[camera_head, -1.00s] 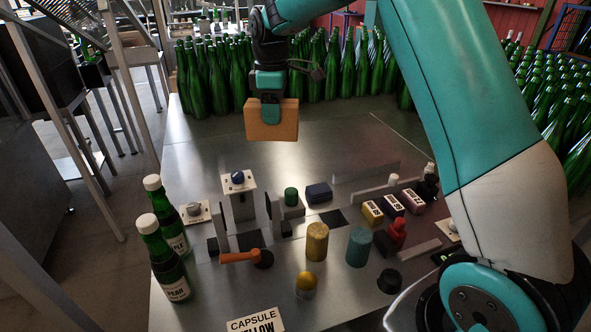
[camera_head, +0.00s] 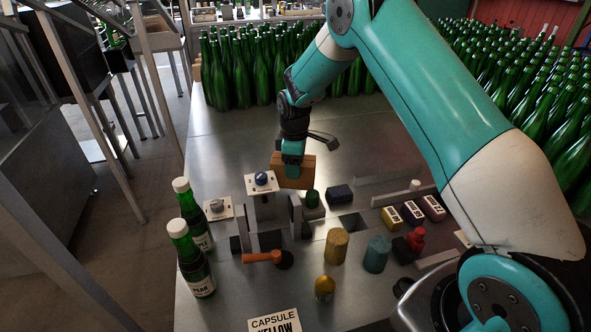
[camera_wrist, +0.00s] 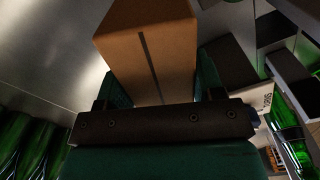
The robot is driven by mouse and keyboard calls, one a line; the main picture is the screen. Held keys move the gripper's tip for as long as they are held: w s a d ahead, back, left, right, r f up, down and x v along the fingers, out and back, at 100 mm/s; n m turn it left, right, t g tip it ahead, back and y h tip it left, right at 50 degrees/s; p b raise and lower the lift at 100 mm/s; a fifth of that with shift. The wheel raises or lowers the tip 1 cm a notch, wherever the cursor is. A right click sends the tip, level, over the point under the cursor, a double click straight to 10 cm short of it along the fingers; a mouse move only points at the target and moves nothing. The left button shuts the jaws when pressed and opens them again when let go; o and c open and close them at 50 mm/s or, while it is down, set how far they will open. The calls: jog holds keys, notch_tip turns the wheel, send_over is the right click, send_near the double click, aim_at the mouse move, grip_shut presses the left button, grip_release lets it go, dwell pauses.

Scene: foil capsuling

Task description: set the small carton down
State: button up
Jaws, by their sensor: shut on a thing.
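The small carton (camera_head: 305,172) is a plain brown box in my gripper (camera_head: 292,172). In the head view it hangs just behind the white-topped stand with the blue knob (camera_head: 261,180), low over the metal table (camera_head: 225,135). I cannot tell whether its underside touches the table. In the wrist view the carton (camera_wrist: 150,50) fills the upper middle, with a dark stripe along its face. My gripper is shut on it, with a green finger on each side. The carton's lower part is hidden in the head view.
Green bottles (camera_head: 240,75) crowd the table's back. Two labelled bottles (camera_head: 195,262) stand at the left edge. The table's back left is clear.

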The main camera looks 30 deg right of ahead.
jog(key=shift+f+p, duration=0.5)
jog(key=shift+f, duration=1.3)
jog(key=shift+f, duration=0.1)
jog(key=o, duration=1)
jog(key=shift+o, duration=0.2)
